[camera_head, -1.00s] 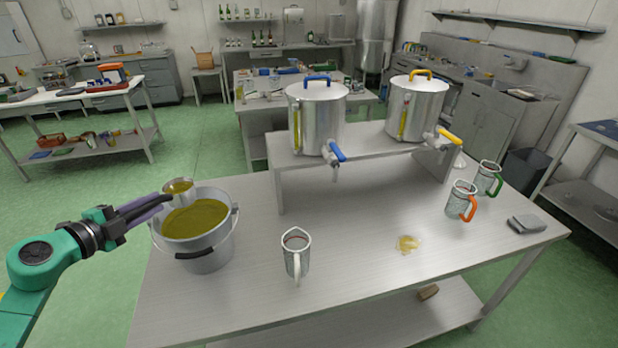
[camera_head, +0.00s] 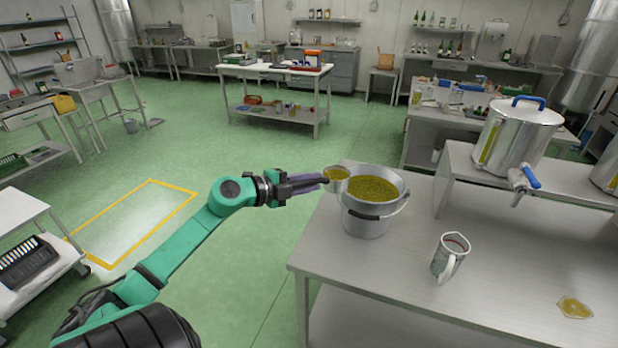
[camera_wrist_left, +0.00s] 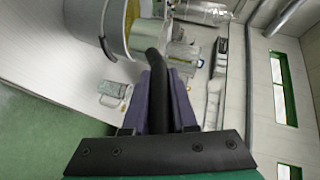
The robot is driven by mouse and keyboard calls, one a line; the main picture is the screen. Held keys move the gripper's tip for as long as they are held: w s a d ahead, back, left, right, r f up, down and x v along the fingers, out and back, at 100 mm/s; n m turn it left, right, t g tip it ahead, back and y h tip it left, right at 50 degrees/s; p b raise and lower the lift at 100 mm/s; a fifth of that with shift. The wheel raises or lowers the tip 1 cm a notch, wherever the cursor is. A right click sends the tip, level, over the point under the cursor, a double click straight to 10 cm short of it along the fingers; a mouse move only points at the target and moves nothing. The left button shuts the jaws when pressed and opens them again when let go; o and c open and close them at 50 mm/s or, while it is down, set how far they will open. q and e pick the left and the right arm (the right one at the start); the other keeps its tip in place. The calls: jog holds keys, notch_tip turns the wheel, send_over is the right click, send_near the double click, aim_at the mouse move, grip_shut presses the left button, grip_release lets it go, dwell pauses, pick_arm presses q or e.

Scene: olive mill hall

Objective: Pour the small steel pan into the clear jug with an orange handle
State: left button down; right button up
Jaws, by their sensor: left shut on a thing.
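The small steel pan (camera_head: 337,181) holds yellow-green oil and looks level at the left rim of the steel bucket (camera_head: 366,222). I cannot tell whether pan and bucket touch. My left gripper (camera_head: 312,183) is shut on the pan's dark handle, which also shows between the purple fingers in the left wrist view (camera_wrist_left: 152,70). The clear jug with an orange handle is outside the head view now; I cannot make it out surely in the left wrist view. My right gripper is not in view.
The bucket holds more oil. A steel tank with a blue tap (camera_head: 515,135) stands on a raised shelf behind. An oil puddle (camera_head: 574,307) lies at the right.

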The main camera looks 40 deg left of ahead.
pick_arm(q)
jog(key=s+d+f+n+y, duration=0.1)
jog(key=s+d+f+y, duration=0.1)
jog(key=s+d+f, duration=0.4)
jog(key=s+d+f+n+y, duration=0.2)
jog(key=s+d+f, duration=0.4)
jog(key=d+f, duration=0.4)
jog(key=shift+s+d+t, duration=0.4)
jog(key=shift+d, duration=2.55)
